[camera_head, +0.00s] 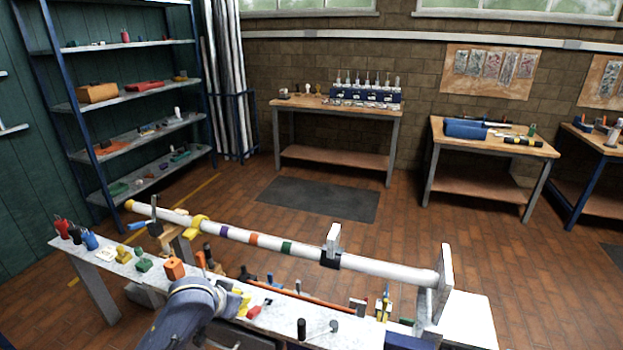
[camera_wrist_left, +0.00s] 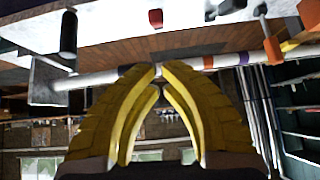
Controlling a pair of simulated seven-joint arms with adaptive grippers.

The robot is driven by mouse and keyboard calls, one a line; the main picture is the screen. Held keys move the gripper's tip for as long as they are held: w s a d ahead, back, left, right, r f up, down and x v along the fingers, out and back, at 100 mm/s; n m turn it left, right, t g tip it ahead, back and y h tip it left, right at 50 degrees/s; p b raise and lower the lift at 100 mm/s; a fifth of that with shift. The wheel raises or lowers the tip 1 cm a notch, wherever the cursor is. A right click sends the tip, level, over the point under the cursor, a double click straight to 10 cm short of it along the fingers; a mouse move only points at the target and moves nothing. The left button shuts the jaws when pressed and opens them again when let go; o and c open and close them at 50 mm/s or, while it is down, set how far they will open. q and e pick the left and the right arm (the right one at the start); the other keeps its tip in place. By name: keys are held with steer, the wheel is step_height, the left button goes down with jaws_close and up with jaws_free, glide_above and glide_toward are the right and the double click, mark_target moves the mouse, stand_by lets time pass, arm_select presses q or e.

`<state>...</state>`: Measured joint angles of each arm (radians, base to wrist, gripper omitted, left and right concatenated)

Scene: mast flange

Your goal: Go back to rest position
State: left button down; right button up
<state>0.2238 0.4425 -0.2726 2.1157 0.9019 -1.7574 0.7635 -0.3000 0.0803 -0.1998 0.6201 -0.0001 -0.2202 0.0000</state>
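The white mast (camera_head: 300,254) lies level above the long bench, with purple, orange, green and black bands. A yellow clamp-like piece (camera_head: 196,226) sits around it at the left, and its right end meets a pale upright flange plate (camera_head: 443,285). My left gripper (camera_head: 240,302) is low over the bench, on the near side of the mast. In the left wrist view its yellow fingers (camera_wrist_left: 158,70) have their tips together, with nothing visible between them. The mast (camera_wrist_left: 110,78) passes behind the tips; contact is not evident. My right gripper is not in view.
The bench (camera_head: 110,255) carries several small tools and coloured blocks, including an orange block (camera_head: 174,268) and a black cylinder (camera_head: 301,328). A shelf rack (camera_head: 135,85) stands at the left, and tables (camera_head: 335,108) stand along the back wall. The floor beyond the mast is open.

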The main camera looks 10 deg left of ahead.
arm_select(q)
steer(key=s+f+m+y, duration=0.2)
steer(key=s+f, duration=0.5)
steer(key=s, duration=0.6)
steer(key=s+a+f+m+y, duration=0.1)
steer(key=s+a+y, duration=0.15)
steer(key=s, duration=0.55)
steer(key=s+a+m+y, duration=0.15)
steer(key=s+a, duration=0.25)
steer(key=s, duration=0.4)
steer(key=s+d+f+n+g+h, duration=0.1)
steer(key=s+d+f+g+h, duration=0.15)
steer(key=f, duration=1.45)
steer(key=s+d+f+g+h, duration=0.15)
steer(key=d+f, duration=0.25)
steer(key=f, duration=1.4)
steer(key=s+f+n+g, duration=0.2)
steer(key=s+f, duration=1.5)
steer(key=s, duration=0.3)
steer(key=shift+s+a+n+g, duration=0.3)
steer(key=shift+s+n, duration=0.05)
